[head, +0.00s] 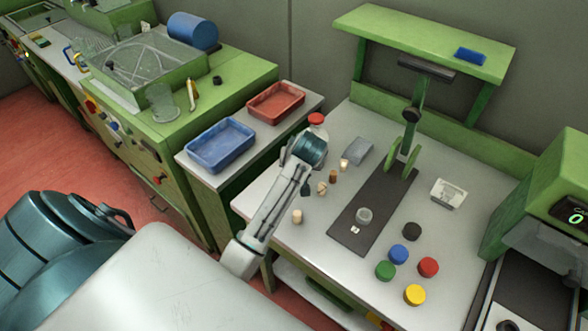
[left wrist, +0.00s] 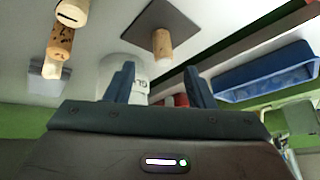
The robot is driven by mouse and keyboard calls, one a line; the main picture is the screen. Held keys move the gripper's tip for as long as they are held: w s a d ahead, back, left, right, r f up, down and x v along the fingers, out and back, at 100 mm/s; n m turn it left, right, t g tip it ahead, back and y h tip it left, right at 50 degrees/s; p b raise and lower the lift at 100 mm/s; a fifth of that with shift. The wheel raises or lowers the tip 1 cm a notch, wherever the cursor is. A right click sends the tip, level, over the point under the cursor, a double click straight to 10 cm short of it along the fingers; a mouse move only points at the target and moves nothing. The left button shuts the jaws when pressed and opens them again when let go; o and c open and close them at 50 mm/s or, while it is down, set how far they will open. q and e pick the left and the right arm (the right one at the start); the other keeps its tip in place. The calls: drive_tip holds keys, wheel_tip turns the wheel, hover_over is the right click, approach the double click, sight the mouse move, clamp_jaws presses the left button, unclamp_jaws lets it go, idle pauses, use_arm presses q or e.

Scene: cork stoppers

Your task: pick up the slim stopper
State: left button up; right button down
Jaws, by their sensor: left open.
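Several cork stoppers stand on the white bench. In the head view they are a pale one (head: 297,216) nearest the front edge, a small one (head: 322,188), a brown one (head: 333,176) and a pale-topped one (head: 344,165). My left gripper (left wrist: 160,78) is open and empty in the left wrist view. A brown cork (left wrist: 162,43) on a dark square stands beyond the gap between its fingers, apart from them. A speckled cork (left wrist: 60,42) and a slotted pale-topped one (left wrist: 72,12) are at upper left. I cannot tell surely which is slim. My right gripper is out of view.
A red-capped bottle (head: 317,121) stands behind my left wrist. Blue (head: 221,145) and red (head: 276,102) trays are left of it. A grey box (head: 360,151), a dark mat (head: 352,236) with a press, and several coloured caps (head: 398,254) are to the right.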

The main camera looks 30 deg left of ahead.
use_arm(q)
drive_tip(key=shift+p+x, duration=0.45)
drive_tip(key=shift+x, duration=0.7)
drive_tip(key=shift+a+f, duration=0.3)
drive_tip(key=shift+f, duration=0.2)
drive_tip(key=c, duration=1)
clamp_jaws()
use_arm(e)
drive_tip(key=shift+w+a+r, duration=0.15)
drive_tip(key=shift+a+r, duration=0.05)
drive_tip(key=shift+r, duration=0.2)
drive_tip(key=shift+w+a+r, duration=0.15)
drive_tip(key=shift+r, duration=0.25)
